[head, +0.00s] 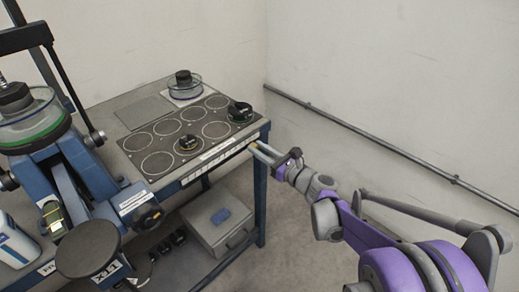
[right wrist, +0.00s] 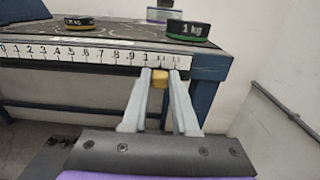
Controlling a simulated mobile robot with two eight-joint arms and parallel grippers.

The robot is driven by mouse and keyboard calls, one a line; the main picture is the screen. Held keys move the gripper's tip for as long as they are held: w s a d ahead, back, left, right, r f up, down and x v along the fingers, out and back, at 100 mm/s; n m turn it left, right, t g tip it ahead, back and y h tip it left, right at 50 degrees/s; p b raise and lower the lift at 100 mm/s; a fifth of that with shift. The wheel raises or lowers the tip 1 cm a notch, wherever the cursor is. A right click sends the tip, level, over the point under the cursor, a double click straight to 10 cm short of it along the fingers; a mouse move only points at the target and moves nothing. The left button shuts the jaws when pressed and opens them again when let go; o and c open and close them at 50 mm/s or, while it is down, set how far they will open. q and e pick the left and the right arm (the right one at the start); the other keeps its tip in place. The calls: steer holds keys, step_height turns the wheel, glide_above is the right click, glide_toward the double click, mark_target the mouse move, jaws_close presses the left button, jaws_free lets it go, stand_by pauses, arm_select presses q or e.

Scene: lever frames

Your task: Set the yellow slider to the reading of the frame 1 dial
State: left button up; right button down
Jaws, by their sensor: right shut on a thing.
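My right gripper (right wrist: 160,76) is shut on the slider, one finger on each side. In the head view my right gripper (head: 258,148) reaches the strip (head: 220,158) from the right. A blue lever frame (head: 90,170) stands at the left, with a small yellow part (head: 52,214) low on it. I cannot make out a dial reading. My left gripper is not in view.
The table's dark panel (head: 165,128) has several ringed spots; two dark weights (head: 188,143) (head: 240,111) stand on it. A dish with a weight (head: 183,84) is at the back. A grey box (head: 218,220) is below. A wall rail (head: 370,137) runs right.

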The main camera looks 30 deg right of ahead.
mark_target(219, 163)
stand_by(0.4)
steer(key=s+a, duration=0.1)
steer(key=a, duration=0.2)
steer(key=s+a+p, duration=0.1)
steer(key=a, duration=0.3)
steer(key=s+a, duration=0.2)
steer(key=a, duration=0.2)
steer(key=shift+a+p, duration=0.2)
steer(key=shift+p, duration=0.2)
steer(key=c, duration=0.7)
jaws_free()
steer(key=shift+s+d, duration=0.1)
